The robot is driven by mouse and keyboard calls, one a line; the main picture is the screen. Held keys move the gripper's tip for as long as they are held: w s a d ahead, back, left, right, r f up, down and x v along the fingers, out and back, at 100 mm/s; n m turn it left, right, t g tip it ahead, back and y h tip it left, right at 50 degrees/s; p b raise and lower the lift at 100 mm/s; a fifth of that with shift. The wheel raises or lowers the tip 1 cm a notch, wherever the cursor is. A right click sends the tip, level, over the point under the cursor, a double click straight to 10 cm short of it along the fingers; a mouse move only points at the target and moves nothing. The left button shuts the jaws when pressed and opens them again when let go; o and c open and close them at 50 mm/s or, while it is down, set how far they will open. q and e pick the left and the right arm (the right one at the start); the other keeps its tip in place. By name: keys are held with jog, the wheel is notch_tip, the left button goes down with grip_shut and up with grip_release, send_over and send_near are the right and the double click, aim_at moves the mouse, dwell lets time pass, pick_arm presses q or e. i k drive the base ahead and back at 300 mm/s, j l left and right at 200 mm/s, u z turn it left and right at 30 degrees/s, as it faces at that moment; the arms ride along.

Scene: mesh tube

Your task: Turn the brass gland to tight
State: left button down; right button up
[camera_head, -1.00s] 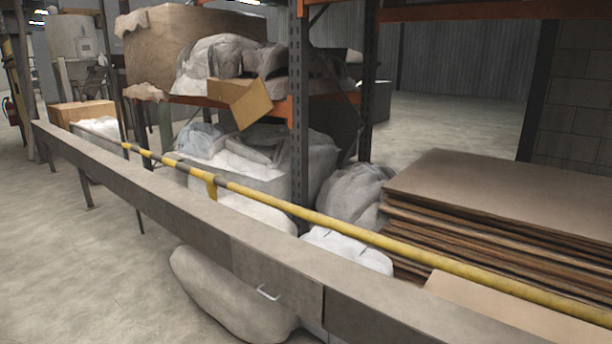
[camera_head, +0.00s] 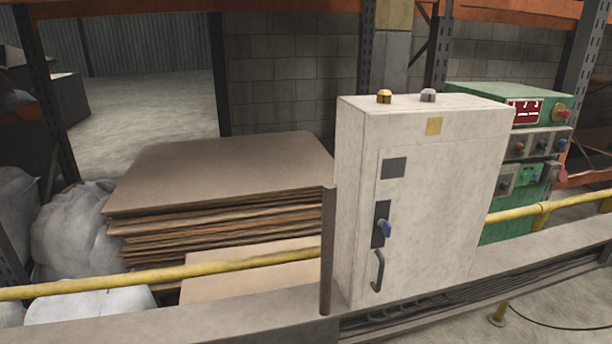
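A small brass gland (camera_head: 384,96) sits on top of a pale metal cabinet (camera_head: 440,200), near the left of its top face. A similar grey gland (camera_head: 428,95) stands a little to its right. Both appear upright; how tight the brass one is cannot be told. Neither of my grippers is in view.
A yellow rail (camera_head: 160,275) and a grey beam (camera_head: 230,325) run across the front. A stack of brown sheets (camera_head: 220,175) lies left of the cabinet. A green control unit (camera_head: 530,130) stands to the right. Open floor (camera_head: 150,100) lies behind at left.

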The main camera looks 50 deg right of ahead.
aim_at(384, 97)
jog(key=k+l, duration=0.1)
jog(key=l, duration=0.5)
jog(key=k+l, duration=0.15)
jog(key=l, duration=0.45)
jog(key=k+l+u, duration=0.1)
jog(key=l, duration=0.45)
jog(key=k+l, duration=0.15)
jog(key=l, duration=0.45)
jog(key=k+l, duration=0.15)
jog(key=l, duration=0.45)
jog(key=k+l, duration=0.15)
jog(key=l, duration=0.4)
jog(key=k+l+u, duration=0.1)
jog(key=l, duration=0.5)
jog(key=k+l, duration=0.2)
jog(key=l, duration=0.35)
